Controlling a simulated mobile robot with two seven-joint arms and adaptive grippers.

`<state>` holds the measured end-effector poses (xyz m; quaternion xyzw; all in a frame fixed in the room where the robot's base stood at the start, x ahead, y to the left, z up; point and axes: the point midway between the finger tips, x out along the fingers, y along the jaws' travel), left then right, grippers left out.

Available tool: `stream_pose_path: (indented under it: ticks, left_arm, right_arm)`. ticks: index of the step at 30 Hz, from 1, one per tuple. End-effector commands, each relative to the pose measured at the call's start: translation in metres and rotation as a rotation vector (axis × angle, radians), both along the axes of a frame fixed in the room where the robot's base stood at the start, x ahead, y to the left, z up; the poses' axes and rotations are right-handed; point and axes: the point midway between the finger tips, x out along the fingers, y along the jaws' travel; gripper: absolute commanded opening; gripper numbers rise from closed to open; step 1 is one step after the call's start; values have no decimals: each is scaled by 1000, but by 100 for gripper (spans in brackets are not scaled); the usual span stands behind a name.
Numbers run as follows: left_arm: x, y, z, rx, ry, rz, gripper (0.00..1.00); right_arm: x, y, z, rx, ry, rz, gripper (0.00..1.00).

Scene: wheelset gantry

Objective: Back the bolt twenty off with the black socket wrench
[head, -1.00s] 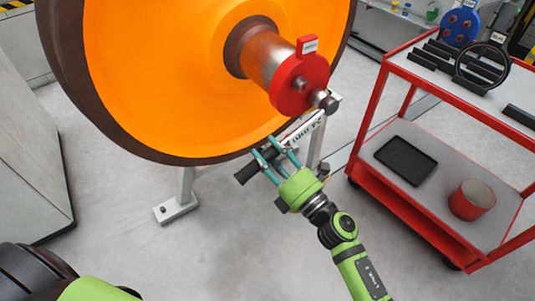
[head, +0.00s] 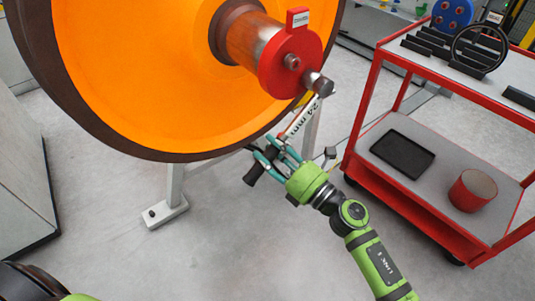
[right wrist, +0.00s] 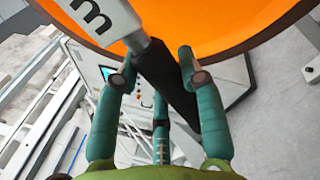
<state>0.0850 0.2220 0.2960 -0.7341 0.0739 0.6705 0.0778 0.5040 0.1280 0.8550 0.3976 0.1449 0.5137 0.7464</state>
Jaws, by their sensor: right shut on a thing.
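The black-handled socket wrench has a pale shaft (head: 299,122) marked "24 mm". Its dark head (head: 318,84) is at the lower right of the red hub cap (head: 290,62), in front of the wheel's axle end. I cannot tell how the head sits on the bolt, as the bolt under it is hidden. My right gripper (head: 268,158) is shut on the wrench's black handle, whose end (head: 251,177) sticks out at lower left. In the right wrist view the handle (right wrist: 168,78) runs between my teal fingers (right wrist: 157,75). My left gripper is out of view.
The large orange wheel (head: 130,80) fills the upper left, just behind the wrench. A grey stand foot (head: 165,213) is on the floor below it. A red cart (head: 400,213) stands at right, with a black tray (head: 402,152) and a red cup (head: 472,190).

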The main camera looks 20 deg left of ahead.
Motion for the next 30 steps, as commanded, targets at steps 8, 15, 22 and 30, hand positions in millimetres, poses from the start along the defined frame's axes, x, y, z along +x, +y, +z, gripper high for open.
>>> stream_pose_path:
  ticks: [8,15,22,30]
  left_arm:
    - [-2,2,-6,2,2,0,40]
    - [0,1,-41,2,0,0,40]
    - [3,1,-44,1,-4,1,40]
    - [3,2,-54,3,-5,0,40]
  right_arm:
    - [3,-2,-3,-13,-23,1,0]
    - [20,-14,-27,-109,-156,-1,0]
    - [24,-17,-27,-133,-191,-1,0]
    - [28,-20,-34,-150,-213,-2,0]
